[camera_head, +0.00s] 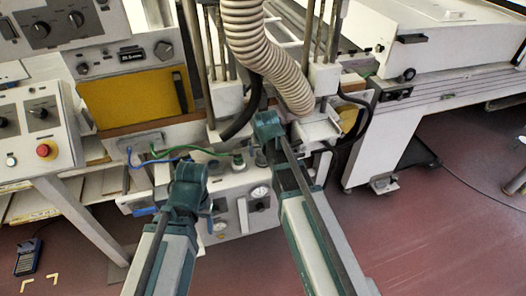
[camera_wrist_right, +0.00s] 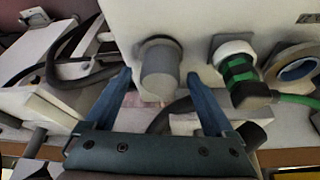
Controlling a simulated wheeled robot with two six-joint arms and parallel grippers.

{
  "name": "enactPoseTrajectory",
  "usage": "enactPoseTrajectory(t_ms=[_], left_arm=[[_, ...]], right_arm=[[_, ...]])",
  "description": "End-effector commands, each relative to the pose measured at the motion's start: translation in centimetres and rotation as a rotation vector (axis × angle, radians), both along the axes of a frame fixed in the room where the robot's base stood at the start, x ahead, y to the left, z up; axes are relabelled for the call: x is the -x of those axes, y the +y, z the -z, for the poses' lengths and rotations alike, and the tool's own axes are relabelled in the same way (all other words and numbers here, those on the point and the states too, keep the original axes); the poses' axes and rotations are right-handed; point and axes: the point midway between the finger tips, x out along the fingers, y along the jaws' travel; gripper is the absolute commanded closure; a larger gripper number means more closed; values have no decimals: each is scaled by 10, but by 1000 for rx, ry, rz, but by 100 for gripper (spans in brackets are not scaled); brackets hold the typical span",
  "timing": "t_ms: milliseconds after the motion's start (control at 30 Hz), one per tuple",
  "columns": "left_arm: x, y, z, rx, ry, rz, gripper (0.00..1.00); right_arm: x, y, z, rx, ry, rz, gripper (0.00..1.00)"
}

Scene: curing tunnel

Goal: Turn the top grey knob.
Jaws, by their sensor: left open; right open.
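A grey cylindrical knob (camera_wrist_right: 160,73) sticks out from a pale panel in the right wrist view. My right gripper (camera_wrist_right: 158,82) is open, with one blue finger on each side of the knob. Gaps show on both sides in the picture; I cannot tell how deep the fingers reach. In the head view my right wrist covers much of that area, so the knob is not clear there. My left gripper (camera_head: 187,188) is open and empty in front of the low white panel, left of the right arm; its fingertips are hard to make out.
A green connector with a white collar (camera_wrist_right: 236,72) sits close right of the knob, with a round ring-shaped fitting (camera_wrist_right: 294,64) beyond it. A ribbed hose (camera_head: 262,50) hangs above my right wrist. A control box with a red button (camera_head: 43,150) stands at left. Open red floor (camera_head: 440,220) lies at right.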

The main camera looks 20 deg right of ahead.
Motion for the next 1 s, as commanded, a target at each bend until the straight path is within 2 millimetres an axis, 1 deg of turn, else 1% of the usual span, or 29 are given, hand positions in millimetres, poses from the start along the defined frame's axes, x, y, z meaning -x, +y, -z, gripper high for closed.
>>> enactPoseTrajectory(t_ms=[33, 167, 700, 833, 1000], left_arm=[[0, 0, -9, 0, 0, 0, 35], [0, 0, -25, 0, 0, 0, 35], [0, 0, -107, 0, 0, 0, 35], [0, 0, -118, 0, 0, 0, 35], [0, 0, -120, 0, 0, 0, 35]], right_arm=[[3, 0, -9, 0, 0, 0, 12], [9, 1, -25, 0, 0, 0, 12], [42, 7, -107, 0, 0, 0, 12], [47, 8, -118, 0, 0, 0, 12], [49, 9, -120, 0, 0, 0, 12]])
